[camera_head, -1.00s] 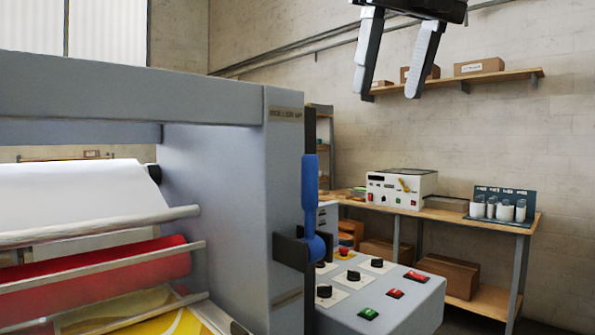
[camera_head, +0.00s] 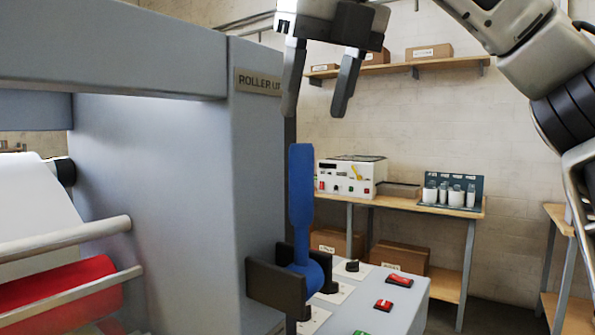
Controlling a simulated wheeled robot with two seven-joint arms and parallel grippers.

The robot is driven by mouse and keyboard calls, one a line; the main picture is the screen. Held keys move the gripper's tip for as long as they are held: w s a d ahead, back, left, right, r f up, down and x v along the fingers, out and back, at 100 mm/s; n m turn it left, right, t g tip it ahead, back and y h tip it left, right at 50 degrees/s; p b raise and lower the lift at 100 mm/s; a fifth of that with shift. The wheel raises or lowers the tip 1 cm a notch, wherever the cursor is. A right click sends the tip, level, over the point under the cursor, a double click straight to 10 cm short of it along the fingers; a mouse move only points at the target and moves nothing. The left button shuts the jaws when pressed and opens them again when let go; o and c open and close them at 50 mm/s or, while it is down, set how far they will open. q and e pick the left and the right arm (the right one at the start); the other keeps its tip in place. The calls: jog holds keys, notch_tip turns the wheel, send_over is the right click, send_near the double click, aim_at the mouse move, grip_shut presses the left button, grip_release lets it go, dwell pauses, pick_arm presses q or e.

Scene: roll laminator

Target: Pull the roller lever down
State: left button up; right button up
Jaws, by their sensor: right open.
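The blue roller lever (camera_head: 301,205) stands upright on the side of the grey laminator (camera_head: 175,170), its round hub set between black brackets (camera_head: 275,287) at the bottom. A plate (camera_head: 258,82) reading "ROLLER UP" is partly covered by a finger of my right gripper. My right gripper (camera_head: 318,105) hangs from above with its two fingers pointing down and spread apart. It is open and empty. In the picture its fingertips are a little above the lever's top end. My left gripper is not in view.
A control panel (camera_head: 395,305) with black knobs and red and green switches juts out right of the lever. A red roller (camera_head: 65,295) and white sheet are at left. A workbench (camera_head: 400,203) with a white device (camera_head: 350,175) stands behind. A wall shelf is above.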

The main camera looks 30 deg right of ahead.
aim_at(299, 173)
jog(key=x, duration=1)
jog(key=shift+w+f, duration=0.15)
jog(key=shift+f, duration=0.1)
grip_shut()
